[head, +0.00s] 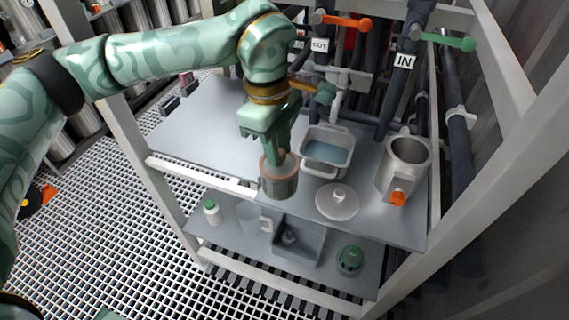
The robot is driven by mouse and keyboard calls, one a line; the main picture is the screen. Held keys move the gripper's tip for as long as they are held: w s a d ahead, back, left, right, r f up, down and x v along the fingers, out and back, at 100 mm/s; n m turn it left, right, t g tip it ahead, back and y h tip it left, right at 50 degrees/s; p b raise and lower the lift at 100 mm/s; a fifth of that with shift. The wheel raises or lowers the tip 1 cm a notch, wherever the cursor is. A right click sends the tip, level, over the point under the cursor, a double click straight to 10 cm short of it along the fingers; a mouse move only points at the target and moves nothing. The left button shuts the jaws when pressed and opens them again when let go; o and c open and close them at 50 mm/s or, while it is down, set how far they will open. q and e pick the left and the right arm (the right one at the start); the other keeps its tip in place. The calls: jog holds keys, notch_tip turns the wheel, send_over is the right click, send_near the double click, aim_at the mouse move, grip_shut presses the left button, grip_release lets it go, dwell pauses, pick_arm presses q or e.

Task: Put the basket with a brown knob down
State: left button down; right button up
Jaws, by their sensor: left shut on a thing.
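My left gripper (276,152) comes down from above and is shut on the basket (279,186), a small round grey vessel with a brownish band near its top. The fingers hide part of its rim and inside, and I cannot make out its knob clearly. The basket is at the front edge of the upper grey shelf (200,135). I cannot tell whether its bottom touches the shelf. My right gripper is not in view.
A white tub of bluish liquid (325,152) stands right of the basket, with a round lid (337,201) in front. A steel pot (402,168) with an orange part is farther right. The shelf's left is mostly clear. A lower shelf holds a grey bin (298,243) and a green-topped bottle (211,212).

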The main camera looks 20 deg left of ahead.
pick_arm(q)
jog(key=w+a+f+b, duration=0.1)
jog(key=w+f+b, duration=0.2)
jog(key=w+f, duration=0.3)
notch_tip(320, 180, down, 4)
jog(key=shift+w+r+b, duration=0.15)
jog(key=shift+w+b, duration=0.05)
jog(key=shift+b, duration=0.15)
jog(key=c, duration=1.2)
grip_release()
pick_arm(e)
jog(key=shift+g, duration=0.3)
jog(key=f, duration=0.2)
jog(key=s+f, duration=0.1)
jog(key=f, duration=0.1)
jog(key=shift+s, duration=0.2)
pick_arm(q)
notch_tip(320, 180, up, 12)
jog(key=a+p, duration=0.1)
jog(key=p, duration=0.2)
jog(key=shift+w+a+p, duration=0.15)
jog(key=shift+a+p, duration=0.1)
jog(key=shift+p, duration=0.15)
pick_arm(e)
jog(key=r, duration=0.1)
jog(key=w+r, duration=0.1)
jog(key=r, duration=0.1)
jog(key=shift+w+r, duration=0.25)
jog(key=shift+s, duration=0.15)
